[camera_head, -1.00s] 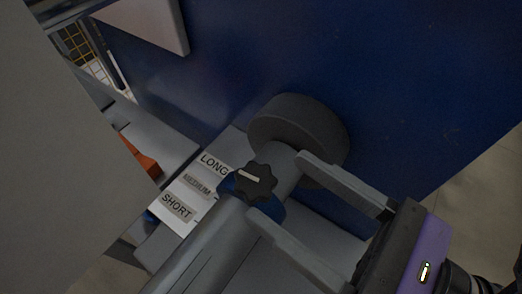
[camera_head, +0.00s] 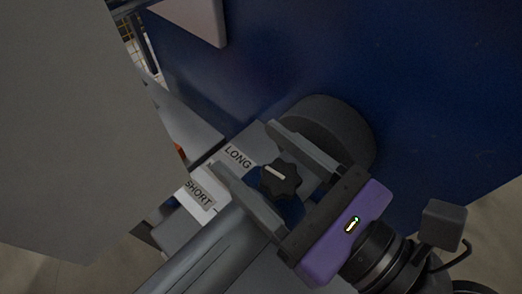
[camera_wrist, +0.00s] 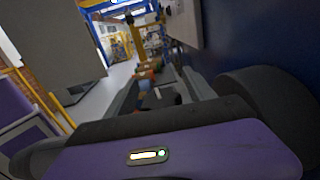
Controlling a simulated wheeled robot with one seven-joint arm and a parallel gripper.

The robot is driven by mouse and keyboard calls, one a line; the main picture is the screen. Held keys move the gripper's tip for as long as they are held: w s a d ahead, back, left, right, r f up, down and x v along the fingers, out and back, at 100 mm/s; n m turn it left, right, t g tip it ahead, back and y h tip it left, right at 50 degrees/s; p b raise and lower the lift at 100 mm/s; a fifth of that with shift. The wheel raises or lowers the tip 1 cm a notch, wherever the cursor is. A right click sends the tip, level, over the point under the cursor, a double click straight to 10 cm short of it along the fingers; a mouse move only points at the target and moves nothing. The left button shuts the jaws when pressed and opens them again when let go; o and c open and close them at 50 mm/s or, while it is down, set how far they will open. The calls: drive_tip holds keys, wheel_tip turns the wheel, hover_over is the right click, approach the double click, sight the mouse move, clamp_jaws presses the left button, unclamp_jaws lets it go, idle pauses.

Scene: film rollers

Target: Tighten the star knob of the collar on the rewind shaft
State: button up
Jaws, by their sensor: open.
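The black star knob (camera_head: 281,180) with a pale line on its top sits on the blue collar (camera_head: 291,209) around the grey rewind shaft (camera_head: 208,256). My gripper (camera_head: 243,146) is open, its two grey fingers on either side of the knob in the head view. The fingers reach past the knob, and whether they touch it cannot be told. In the wrist view the dark knob (camera_wrist: 160,97) shows partly between the fingers, its lower part hidden by my gripper's body. The collar is mostly hidden by the near finger and the purple gripper body.
A dark round flange (camera_head: 345,122) stands behind my gripper against the blue panel (camera_head: 420,80). A label plate reading LONG and SHORT (camera_head: 199,193) lies left of the fingers. A large grey surface (camera_head: 70,120) fills the left of the head view.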

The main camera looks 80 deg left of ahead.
clamp_jaws()
